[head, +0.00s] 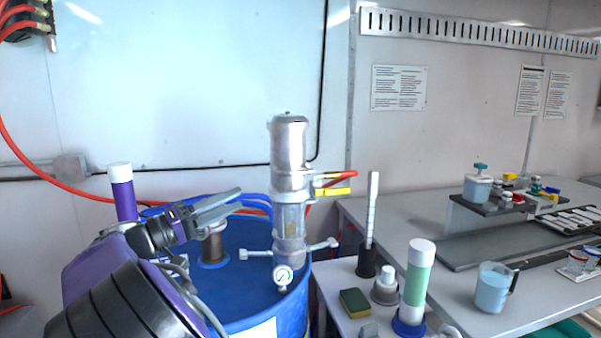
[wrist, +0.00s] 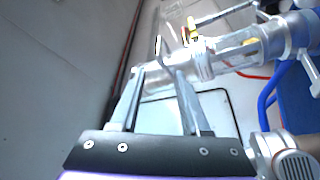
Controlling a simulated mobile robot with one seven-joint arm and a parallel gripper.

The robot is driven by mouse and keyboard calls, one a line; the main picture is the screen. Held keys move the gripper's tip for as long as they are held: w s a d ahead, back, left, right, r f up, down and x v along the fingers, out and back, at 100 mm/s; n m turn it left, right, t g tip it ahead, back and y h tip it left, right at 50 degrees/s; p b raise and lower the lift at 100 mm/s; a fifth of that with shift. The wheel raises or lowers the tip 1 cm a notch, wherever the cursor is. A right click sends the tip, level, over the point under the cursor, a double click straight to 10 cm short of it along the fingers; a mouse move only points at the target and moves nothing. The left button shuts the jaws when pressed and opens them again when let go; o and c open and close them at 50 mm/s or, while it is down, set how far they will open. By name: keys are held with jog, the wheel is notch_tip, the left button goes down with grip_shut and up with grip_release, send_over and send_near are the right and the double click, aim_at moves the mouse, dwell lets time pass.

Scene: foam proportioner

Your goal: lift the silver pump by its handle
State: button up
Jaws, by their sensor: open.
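The silver pump (head: 289,160) stands upright on the blue drum (head: 235,290), with a clear section at mid-height. A red lever (head: 338,174) and a yellow lever (head: 333,191) stick out to its right. Silver side arms (head: 321,245) and a round gauge (head: 283,275) sit near its base. My gripper (head: 240,199) is open and empty, left of the pump at about mid-height. In the wrist view the pump (wrist: 232,54) lies sideways across the picture, beyond the open fingertips (wrist: 160,71). I cannot tell which part is the handle, or the exact gap.
A brown-grey cylindrical fitting (head: 214,248) stands on the drum below my gripper. A purple white-capped tube (head: 122,190) is behind my arm. A red hose (head: 40,170) runs along the wall. The side table (head: 345,318) holds a sponge, bottles and a green tube.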

aim_at(290, 175)
jog(key=p+x, duration=0.1)
jog(key=x, duration=1.6)
jog(key=shift+r, duration=0.1)
jog(key=shift+c, duration=0.2)
grip_shut()
dwell(0.5)
jog(key=shift+r, duration=0.1)
